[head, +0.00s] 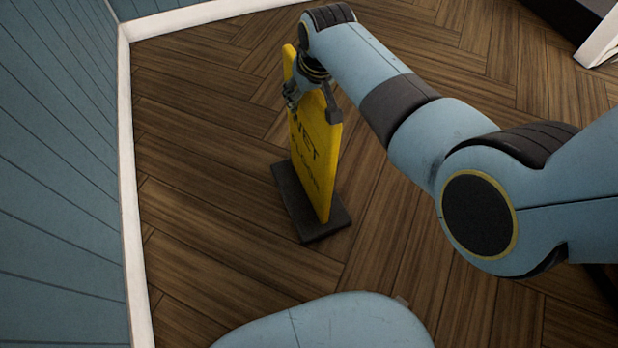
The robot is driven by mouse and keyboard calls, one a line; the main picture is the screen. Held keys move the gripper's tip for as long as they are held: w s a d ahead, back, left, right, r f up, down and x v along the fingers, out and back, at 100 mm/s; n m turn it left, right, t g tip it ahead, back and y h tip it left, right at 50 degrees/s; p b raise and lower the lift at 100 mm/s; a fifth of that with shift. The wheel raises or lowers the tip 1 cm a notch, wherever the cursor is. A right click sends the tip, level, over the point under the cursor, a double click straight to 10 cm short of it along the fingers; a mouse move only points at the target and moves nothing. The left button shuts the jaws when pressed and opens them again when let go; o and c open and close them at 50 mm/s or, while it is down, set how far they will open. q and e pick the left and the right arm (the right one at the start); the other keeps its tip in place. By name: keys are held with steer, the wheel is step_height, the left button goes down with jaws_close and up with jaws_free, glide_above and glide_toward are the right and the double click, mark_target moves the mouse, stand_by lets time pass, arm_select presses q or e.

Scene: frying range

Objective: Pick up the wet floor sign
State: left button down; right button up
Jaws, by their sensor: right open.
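The wet floor sign (315,160) is a yellow upright panel with dark lettering. It stands on a dark flat base (318,222) on the wooden floor. My right gripper (312,108) is at the upper part of the sign, pointing down, with its fingers apart around or just in front of the panel's top. I cannot tell whether the fingers touch it. The gripper and arm hide part of the sign's top edge. My left gripper is not in view.
A blue panelled wall (60,190) with a white skirting board (130,200) runs along the left. The floor (215,230) around the sign is clear. A dark and white object (600,40) stands at the top right.

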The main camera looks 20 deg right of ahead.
jaws_close()
steer(key=shift+w+r, duration=0.15)
stand_by(0.4)
